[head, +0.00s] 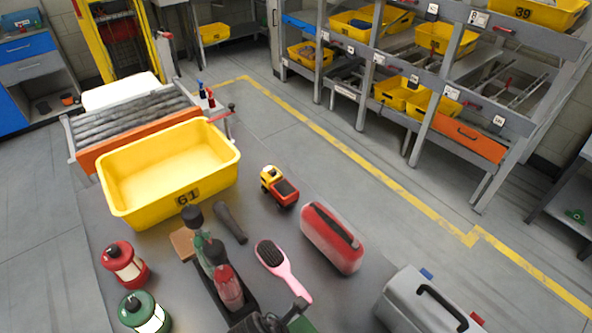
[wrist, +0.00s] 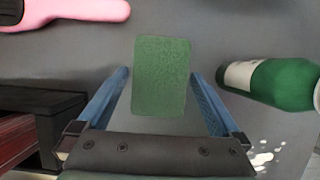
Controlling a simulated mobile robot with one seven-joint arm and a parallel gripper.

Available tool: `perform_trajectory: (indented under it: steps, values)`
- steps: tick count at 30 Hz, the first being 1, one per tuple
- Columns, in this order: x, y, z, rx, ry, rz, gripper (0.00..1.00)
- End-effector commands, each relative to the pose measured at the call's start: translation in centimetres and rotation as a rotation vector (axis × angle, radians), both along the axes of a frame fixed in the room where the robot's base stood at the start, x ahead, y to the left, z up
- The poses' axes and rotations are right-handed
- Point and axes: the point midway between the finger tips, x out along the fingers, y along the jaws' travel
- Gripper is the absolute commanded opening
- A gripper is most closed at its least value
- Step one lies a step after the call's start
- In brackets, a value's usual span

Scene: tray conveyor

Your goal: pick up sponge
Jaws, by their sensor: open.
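The green sponge (wrist: 161,75) is a flat, rounded rectangle with a speckled face. In the wrist view it lies on the grey table, centred ahead of my gripper (wrist: 160,76). The two blue fingers are open, one on each side of the sponge's near part, with small gaps showing. Nothing is gripped. I cannot tell the height of the fingers above the table. In the head view a dark part at the bottom edge covers most of this area, and only a green patch shows there, which may be the sponge.
A pink hairbrush (head: 281,271) and black bottle caddy (head: 238,298) are close by. A green bottle (wrist: 268,84) lies right of the fingers in the wrist view. A red case (head: 332,237), grey toolbox (head: 425,302), toy truck (head: 279,187) and yellow bin (head: 170,205) share the table.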

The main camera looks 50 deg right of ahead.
Motion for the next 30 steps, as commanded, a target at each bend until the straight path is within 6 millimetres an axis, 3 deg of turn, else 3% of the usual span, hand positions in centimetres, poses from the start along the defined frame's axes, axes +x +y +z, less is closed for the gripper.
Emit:
perform_trajectory:
  steps: [24, 30]
  values:
    - [-0.01, 0.01, -0.47, 0.000, 0.000, 0.000, 1.00]
    - [-0.02, 0.02, -0.47, 0.000, 0.000, 0.000, 0.66]
